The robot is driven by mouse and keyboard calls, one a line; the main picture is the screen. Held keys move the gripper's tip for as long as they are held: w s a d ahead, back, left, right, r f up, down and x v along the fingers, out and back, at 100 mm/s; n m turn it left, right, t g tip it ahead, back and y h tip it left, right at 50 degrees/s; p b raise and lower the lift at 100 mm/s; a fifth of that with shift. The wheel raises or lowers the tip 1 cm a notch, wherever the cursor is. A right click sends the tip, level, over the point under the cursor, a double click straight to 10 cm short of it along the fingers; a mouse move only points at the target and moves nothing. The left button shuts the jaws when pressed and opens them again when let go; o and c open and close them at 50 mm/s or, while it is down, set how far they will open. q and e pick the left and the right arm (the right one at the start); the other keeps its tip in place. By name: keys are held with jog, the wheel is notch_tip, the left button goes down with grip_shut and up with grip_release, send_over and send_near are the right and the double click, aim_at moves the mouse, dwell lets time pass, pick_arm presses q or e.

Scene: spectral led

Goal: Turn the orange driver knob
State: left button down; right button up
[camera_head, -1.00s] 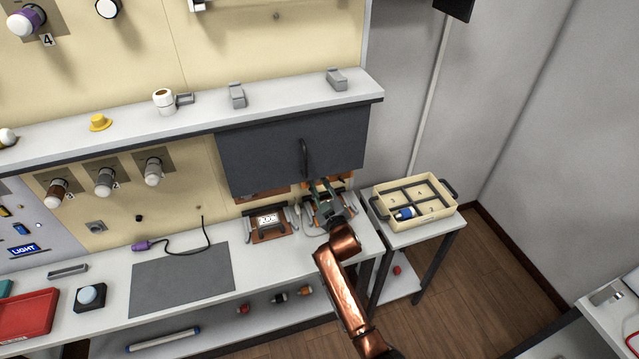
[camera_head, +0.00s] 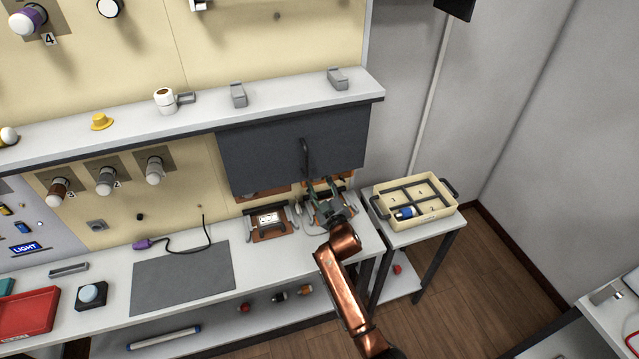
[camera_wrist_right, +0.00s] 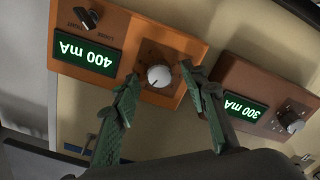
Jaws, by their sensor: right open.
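The orange driver (camera_wrist_right: 183,95) fills the upper middle of the right wrist view, upside down, with a green display reading 400 mA (camera_wrist_right: 87,57). Its round white-grey knob (camera_wrist_right: 159,76) sits beside the display. My right gripper (camera_wrist_right: 160,79) is open, its green fingers on either side of the knob with gaps between; whether the tips reach the knob's depth is unclear. In the head view my right gripper (camera_head: 322,188) is just below the dark cabinet's handle and largely hides the driver. My left gripper is not in view.
A brown driver (camera_wrist_right: 240,83) reading 300 mA stands beside the orange one, close to one finger. The dark cabinet (camera_head: 270,155) overhangs the drivers. A fixture (camera_head: 268,219) with a small display sits left of my gripper. A cream divided tray (camera_head: 430,207) stands at right.

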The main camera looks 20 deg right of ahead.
jog(key=shift+s+f, duration=0.1)
jog(key=shift+s, duration=0.2)
jog(key=s, duration=1.1)
jog(key=shift+s+d, duration=0.2)
dwell(0.5)
